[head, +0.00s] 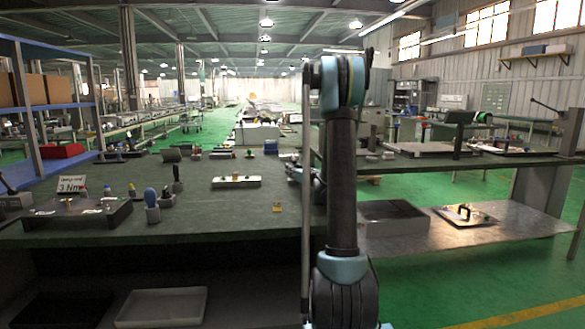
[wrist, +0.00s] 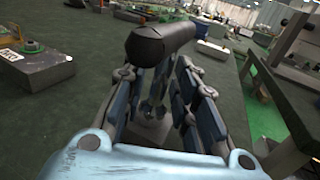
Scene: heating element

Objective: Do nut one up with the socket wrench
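My gripper (wrist: 165,88) has its fingers around a dark tool with a thick black cylindrical top (wrist: 160,40), which looks like the socket wrench. The tool's lower part is hidden between the fingers. In the head view my arm covers most of the gripper, so its fingers do not show clearly there. A dark flat box-like plate (head: 75,218) with small fittings on top lies at the left of the green table, with a "3 Nm" sign behind it. Which fitting is nut one is too small to tell. The tool is apart from this plate.
A pale block with small parts (head: 236,182) sits mid-table. A blue-topped tool (head: 151,203) and a dark upright tool (head: 177,185) stand right of the plate. A small yellow piece (head: 277,207) lies near my arm. The table front between them is clear. A side bench (head: 470,225) is at right.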

